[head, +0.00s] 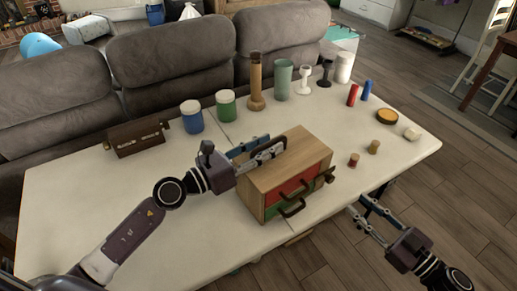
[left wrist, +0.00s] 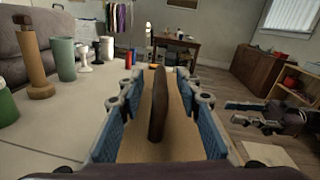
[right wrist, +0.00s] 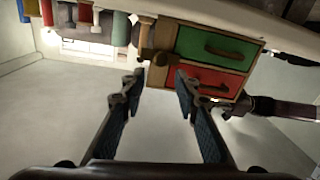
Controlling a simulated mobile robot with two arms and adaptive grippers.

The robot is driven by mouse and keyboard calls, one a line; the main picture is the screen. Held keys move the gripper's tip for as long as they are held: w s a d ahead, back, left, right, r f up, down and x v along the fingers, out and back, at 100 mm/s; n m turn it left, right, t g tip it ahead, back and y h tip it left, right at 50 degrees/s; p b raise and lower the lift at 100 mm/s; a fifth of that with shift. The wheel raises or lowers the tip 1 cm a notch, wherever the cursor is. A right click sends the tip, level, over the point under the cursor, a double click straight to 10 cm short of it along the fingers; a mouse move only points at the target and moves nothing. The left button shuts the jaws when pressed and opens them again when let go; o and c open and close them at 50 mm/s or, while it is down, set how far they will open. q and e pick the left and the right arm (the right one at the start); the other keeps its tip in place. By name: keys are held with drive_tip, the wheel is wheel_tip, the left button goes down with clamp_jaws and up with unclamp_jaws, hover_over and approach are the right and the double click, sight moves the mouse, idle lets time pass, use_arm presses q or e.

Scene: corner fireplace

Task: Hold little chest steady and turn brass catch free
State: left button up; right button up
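The little chest (head: 258,184) is a wooden box on the table, with a red drawer (head: 291,187) above a green drawer (head: 275,212), both with dark handles. The brass catch (head: 328,176) is a brownish turn-piece at the front's right edge; it also shows in the right wrist view (right wrist: 160,58). My left gripper (head: 276,143) is over the chest's top, open, its fingers on either side of the dark top handle (left wrist: 158,105) with gaps visible. My right gripper (head: 360,203) is open and empty beyond the table's front edge, facing the catch and apart from it. The right wrist view is upside down.
A brown case (head: 137,139) lies at the left. Blue (head: 192,118) and green (head: 226,107) jars, a wooden post (head: 256,82) and several cups stand along the back. Small pegs (head: 373,147) and a round dish (head: 387,116) are at the right. The table's front left is clear.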

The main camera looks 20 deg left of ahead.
use_arm(q)
clamp_jaws()
use_arm(e)
drive_tip(key=shift+o, duration=0.4)
